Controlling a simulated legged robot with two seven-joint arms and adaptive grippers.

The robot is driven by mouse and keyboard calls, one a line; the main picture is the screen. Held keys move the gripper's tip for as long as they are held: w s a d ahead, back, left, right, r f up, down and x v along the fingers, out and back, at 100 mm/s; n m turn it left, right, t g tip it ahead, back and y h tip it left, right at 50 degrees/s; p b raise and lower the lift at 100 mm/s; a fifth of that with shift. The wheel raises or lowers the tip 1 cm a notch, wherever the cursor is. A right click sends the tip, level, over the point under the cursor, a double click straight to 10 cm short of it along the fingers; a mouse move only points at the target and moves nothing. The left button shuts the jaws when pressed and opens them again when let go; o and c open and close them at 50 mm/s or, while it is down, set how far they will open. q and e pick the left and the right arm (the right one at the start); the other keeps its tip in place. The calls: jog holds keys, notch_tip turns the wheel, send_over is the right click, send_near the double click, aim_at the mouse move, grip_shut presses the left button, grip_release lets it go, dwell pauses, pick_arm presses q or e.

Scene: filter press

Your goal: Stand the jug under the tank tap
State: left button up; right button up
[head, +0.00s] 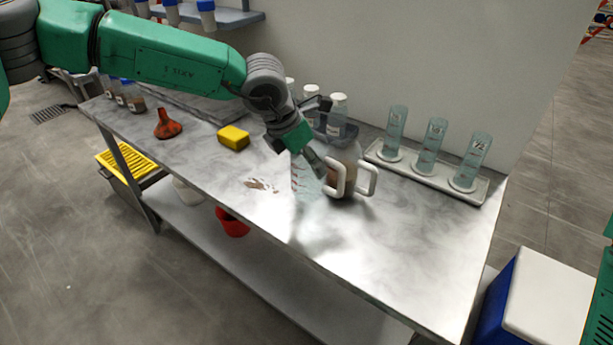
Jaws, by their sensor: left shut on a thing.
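A clear jug (302,182) with red marks and a white handle is at the middle of the bench in the head view. My left gripper (322,168) comes down over it from the upper left and is shut on it, by the handle side. The gripper hides part of the jug. I cannot tell whether its base touches the bench. A second jug (346,158) with brown contents and a white handle stands close behind and to the right. No tank tap can be made out. My right gripper is not in view.
A rack (478,190) with 3 glass cylinders stands at the back right of the bench (400,255). A yellow sponge (233,137), an orange funnel (167,124) and bottles are to the left. A brown spill (262,185) lies beside the jug. The front right bench is clear.

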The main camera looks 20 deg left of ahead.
aim_at(306, 176)
pick_arm(q)
notch_tip(306, 176, down, 4)
jog(key=shift+a+r, duration=0.1)
jog(key=shift+a+f, duration=0.1)
jog(key=shift+f, duration=0.2)
jog(key=shift+a, duration=0.15)
jog(key=o, duration=1.2)
jog(key=shift+o, duration=0.2)
jog(key=shift+d, duration=0.2)
